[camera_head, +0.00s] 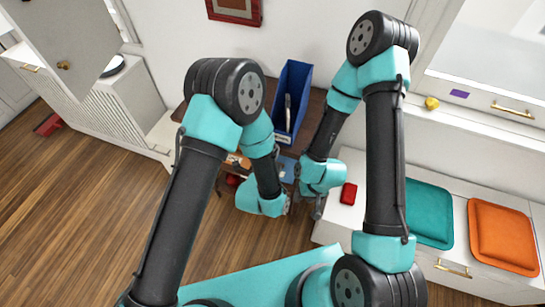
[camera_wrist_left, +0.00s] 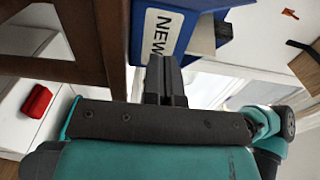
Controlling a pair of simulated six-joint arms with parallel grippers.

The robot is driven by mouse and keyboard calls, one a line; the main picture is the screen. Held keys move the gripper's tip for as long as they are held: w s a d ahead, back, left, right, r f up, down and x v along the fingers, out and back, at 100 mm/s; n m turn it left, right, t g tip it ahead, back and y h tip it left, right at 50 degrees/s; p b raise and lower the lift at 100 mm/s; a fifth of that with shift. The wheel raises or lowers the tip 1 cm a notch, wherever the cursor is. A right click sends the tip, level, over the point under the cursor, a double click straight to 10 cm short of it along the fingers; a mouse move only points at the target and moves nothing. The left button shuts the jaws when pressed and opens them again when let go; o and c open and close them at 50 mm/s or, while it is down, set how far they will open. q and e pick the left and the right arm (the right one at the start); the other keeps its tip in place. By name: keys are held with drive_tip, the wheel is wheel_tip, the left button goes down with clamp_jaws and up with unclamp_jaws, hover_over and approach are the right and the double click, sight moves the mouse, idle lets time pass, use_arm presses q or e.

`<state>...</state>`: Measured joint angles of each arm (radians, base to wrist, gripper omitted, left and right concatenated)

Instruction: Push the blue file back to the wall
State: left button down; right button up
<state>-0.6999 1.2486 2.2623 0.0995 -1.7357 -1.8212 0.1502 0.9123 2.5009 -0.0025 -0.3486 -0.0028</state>
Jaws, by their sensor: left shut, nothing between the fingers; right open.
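The blue file (camera_head: 292,82) stands upright on a dark wooden desk near the white wall, with something pale inside it. In the left wrist view the blue file (camera_wrist_left: 200,12) shows its front with a white label reading "NEW". My left gripper (camera_wrist_left: 165,62) is shut and empty, its fingertips at the label's edge; I cannot tell whether they touch. In the head view my left gripper (camera_head: 286,206) is low in front of the file, partly hidden by its wrist. My right gripper (camera_head: 318,208) is open beside it, to the right.
A small red object (camera_head: 349,193) sits on the white bench, with teal (camera_head: 429,214) and orange (camera_head: 502,236) cushions to the right. A brown object (camera_head: 238,161) is left of the file.

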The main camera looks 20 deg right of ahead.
sight(279, 137)
use_arm(q)
drive_tip(key=shift+w+d, duration=0.1)
drive_tip(key=shift+w, duration=0.05)
idle(0.5)
drive_tip(key=shift+x, duration=3.65)
drive_tip(key=shift+d, duration=0.1)
drive_tip(key=shift+v, duration=1.8)
